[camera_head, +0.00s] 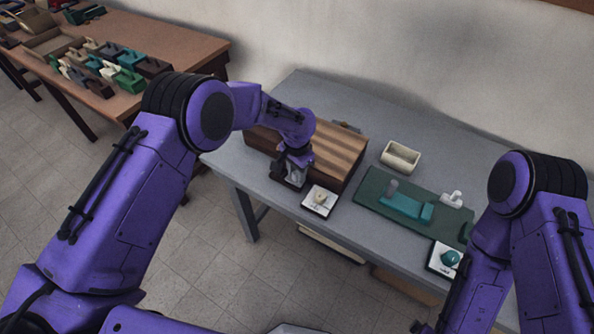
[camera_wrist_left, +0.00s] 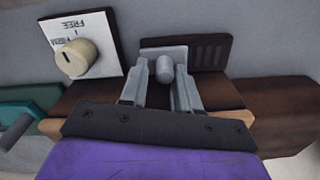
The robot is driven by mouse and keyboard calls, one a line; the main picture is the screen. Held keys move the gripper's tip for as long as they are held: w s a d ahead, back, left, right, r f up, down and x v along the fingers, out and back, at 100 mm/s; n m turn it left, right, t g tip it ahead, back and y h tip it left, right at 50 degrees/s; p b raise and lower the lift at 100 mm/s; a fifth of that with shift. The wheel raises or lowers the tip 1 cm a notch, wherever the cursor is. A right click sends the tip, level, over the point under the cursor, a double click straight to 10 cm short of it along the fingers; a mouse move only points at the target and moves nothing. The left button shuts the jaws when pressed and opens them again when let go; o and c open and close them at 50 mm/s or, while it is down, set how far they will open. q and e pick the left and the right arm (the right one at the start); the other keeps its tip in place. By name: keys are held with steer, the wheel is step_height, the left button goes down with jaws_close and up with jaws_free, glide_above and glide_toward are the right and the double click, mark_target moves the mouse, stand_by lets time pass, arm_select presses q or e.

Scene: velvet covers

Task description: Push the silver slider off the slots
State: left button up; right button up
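The silver slider (camera_wrist_left: 164,62) shows in the left wrist view as a light grey plate with a rounded grey knob. It lies at the left part of a dark plate, and dark slots (camera_wrist_left: 208,54) show uncovered to its right. My left gripper (camera_wrist_left: 163,82) has its two fingers apart, one on each side of the knob, with narrow gaps visible. I cannot tell whether either finger touches it. In the head view my left gripper (camera_head: 291,172) is at the front face of the wooden box (camera_head: 338,155) and hides the slider. My right gripper is out of view.
A white plate with a cream dial (camera_head: 320,199) stands close beside my left gripper. A cream bin (camera_head: 400,156), a green mat (camera_head: 370,188) with a teal block (camera_head: 405,207), and a teal dial (camera_head: 450,258) are farther right.

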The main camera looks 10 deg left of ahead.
arm_select(q)
step_height(320, 180, up, 11)
steer(key=b, duration=0.2)
steer(key=shift+f, duration=0.2)
stand_by(0.4)
